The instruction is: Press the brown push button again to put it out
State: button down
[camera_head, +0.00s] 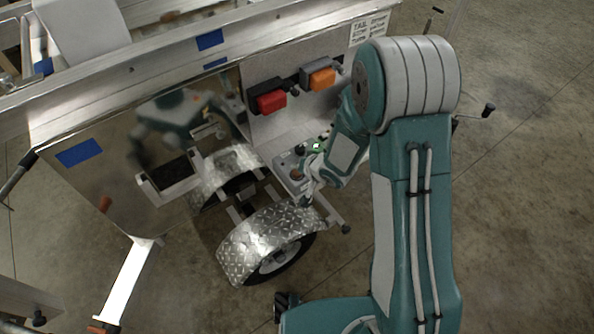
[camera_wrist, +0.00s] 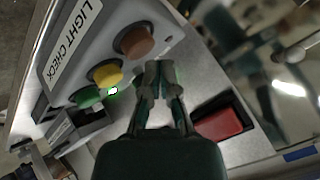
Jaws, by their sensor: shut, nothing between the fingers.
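The brown push button (camera_wrist: 137,40) is a round cap at the upper end of a grey panel marked LIGHT CHECK (camera_wrist: 80,40) in the wrist view. It looks dull brown, with no clear glow. My gripper (camera_wrist: 160,70) is shut and empty, its fingertips just below and right of the brown button in that view. I cannot tell how far above the panel the tips are. In the head view my gripper (camera_head: 306,199) is low by the panel, near the wheel fender, and my arm hides part of the panel.
A yellow button (camera_wrist: 107,74) and a green button (camera_wrist: 88,97) share the panel; a small bright greenish-white light shows near them. A red box (camera_head: 270,102) and an orange box (camera_head: 321,78) are mounted above. The diamond-plate fender (camera_head: 270,232) is close below my gripper.

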jog(key=shift+r, duration=2.95)
jog(key=shift+w+d+r, duration=0.1)
jog(key=shift+r, duration=0.15)
jog(key=s+d+r+t+h, duration=0.1)
jog(key=s+d+r+h, duration=0.2)
jog(key=d+r, duration=0.4)
jog(key=s+d+r+t+h, duration=0.1)
jog(key=s+d+r+h, duration=0.15)
jog(key=d+r, duration=0.45)
jog(key=s+r+g, duration=0.1)
jog(key=s+r, duration=0.2)
jog(key=s, duration=0.3)
jog(key=s+r+g, duration=0.1)
jog(key=s+r, duration=0.2)
jog(key=s, duration=0.4)
jog(key=s+r+n+g, duration=0.1)
jog(key=s+r, duration=0.2)
jog(key=s, duration=0.3)
jog(key=shift+s+r, duration=0.15)
jog(key=shift+s, duration=0.2)
